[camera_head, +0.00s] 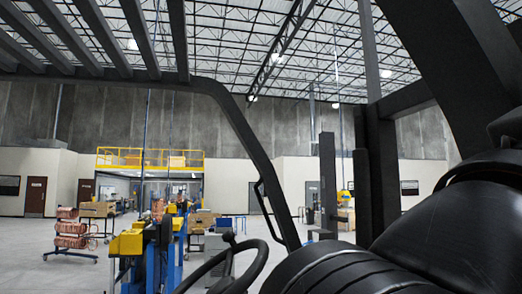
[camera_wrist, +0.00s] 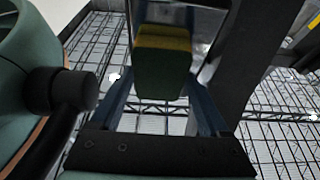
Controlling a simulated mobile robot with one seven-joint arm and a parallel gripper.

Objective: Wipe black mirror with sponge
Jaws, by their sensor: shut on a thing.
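The sponge (camera_wrist: 162,75), dark green with a yellow band, is between the fingers of my gripper (camera_wrist: 163,88) in the wrist view. The gripper is shut on it, with one bluish finger on each side. Just beyond the sponge is a grey, shiny face with a dark edge (camera_wrist: 204,28), which looks like the black mirror. The sponge covers part of it, and I cannot tell whether they touch. Neither the sponge nor my gripper shows in the head view.
A wide black post (camera_wrist: 250,65) stands close on the right in the wrist view. A vehicle's black frame (camera_head: 245,125) and steering wheel (camera_head: 235,265) are near in the head view. Beyond are a copper coil rack (camera_head: 72,232), a yellow-railed platform (camera_head: 150,158) and open floor.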

